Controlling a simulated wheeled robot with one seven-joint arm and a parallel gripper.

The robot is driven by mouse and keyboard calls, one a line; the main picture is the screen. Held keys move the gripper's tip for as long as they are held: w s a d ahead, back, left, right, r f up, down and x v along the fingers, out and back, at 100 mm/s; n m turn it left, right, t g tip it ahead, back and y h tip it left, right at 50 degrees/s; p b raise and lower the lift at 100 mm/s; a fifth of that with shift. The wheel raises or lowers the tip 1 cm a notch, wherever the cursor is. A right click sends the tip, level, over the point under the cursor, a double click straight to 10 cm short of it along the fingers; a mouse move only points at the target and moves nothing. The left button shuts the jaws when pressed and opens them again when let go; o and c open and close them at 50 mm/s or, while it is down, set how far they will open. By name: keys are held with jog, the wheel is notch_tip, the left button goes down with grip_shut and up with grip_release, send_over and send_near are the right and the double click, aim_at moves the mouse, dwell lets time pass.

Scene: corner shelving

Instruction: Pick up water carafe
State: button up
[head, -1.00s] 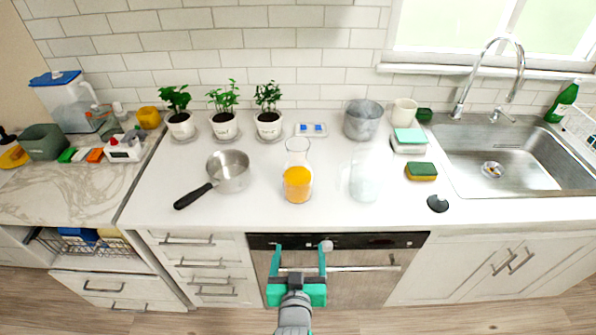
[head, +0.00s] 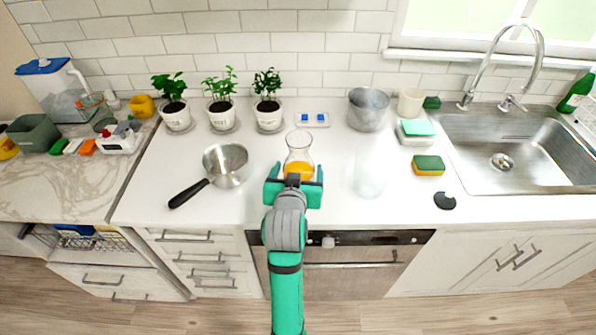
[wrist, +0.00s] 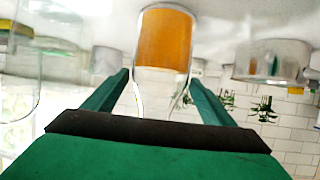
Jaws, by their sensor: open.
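A clear glass carafe (head: 299,143) with orange liquid in its lower part stands upright on the white counter. In the wrist view, the picture is upside down and the carafe (wrist: 165,45) shows between my two fingers. My gripper (head: 295,172) is open, at the near side of this carafe, with a finger to each side; I cannot tell whether they touch it. The gripper partly hides the carafe's lower part in the head view. A second, clear and nearly invisible glass vessel (head: 370,176) stands to the right; it also shows at the left of the wrist view (wrist: 30,70).
A saucepan (head: 226,165) stands left of the carafe. Potted plants (head: 220,112) line the wall behind. A metal pot (head: 368,110), a cup (head: 411,102), a sponge (head: 428,166) and the sink (head: 510,150) are to the right. The counter is clear between the saucepan and carafe.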

jog(key=shift+f+x, duration=0.15)
jog(key=shift+x, duration=1.55)
jog(key=shift+f+x, duration=0.15)
jog(key=shift+x, duration=1.5)
jog(key=shift+s, duration=0.15)
jog(key=shift+s+a, duration=0.1)
jog(key=shift+c, duration=0.4)
jog(key=c, duration=1.5)
jog(key=shift+r, duration=0.1)
jog(key=c, duration=0.3)
jog(key=shift+r, duration=0.2)
